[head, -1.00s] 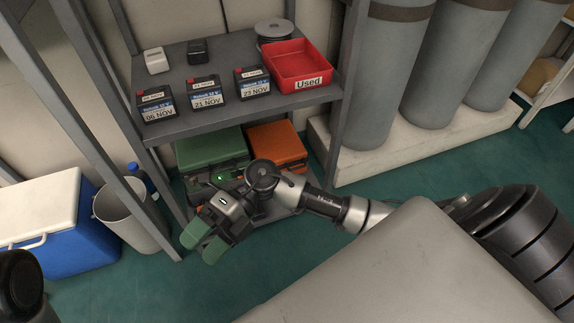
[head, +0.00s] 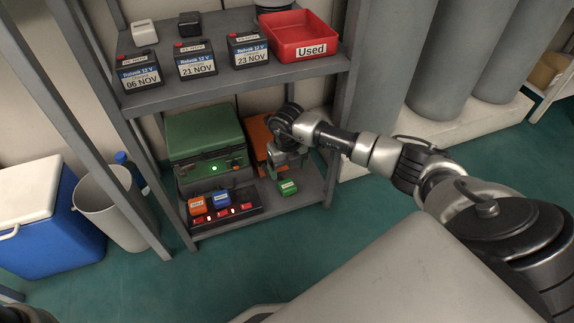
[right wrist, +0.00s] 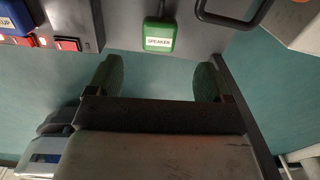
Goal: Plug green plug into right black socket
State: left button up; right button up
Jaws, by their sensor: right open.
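A green plug (head: 288,187) lies on the lower shelf, right of a dark socket strip (head: 228,217). It also shows in the right wrist view (right wrist: 159,37), labelled SPEAKER. An orange plug (head: 197,205) and a blue plug (head: 221,199) sit on the strip, above a row of red lit switches. The strip's right part bears no plug; its socket is too small to make out. My right gripper (head: 284,166) is just above and behind the green plug in the head view. In the right wrist view (right wrist: 157,80) its fingers are apart and empty, with the plug beyond them.
A green case (head: 204,135) and an orange case (head: 262,135) stand behind on the lower shelf. The upper shelf (head: 180,96) with batteries and a red bin (head: 303,38) is overhead. A shelf post (head: 342,110) stands close to my right arm.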

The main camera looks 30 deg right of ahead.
aim_at(287, 184)
notch_tip(287, 184, down, 8)
jog(key=b, duration=0.5)
jog(key=shift+f, duration=0.25)
jog(key=shift+r, duration=0.1)
jog(key=c, duration=1.1)
jog(key=shift+r, duration=0.15)
jog(key=shift+r+p, duration=1.35)
jog(key=shift+p, duration=0.3)
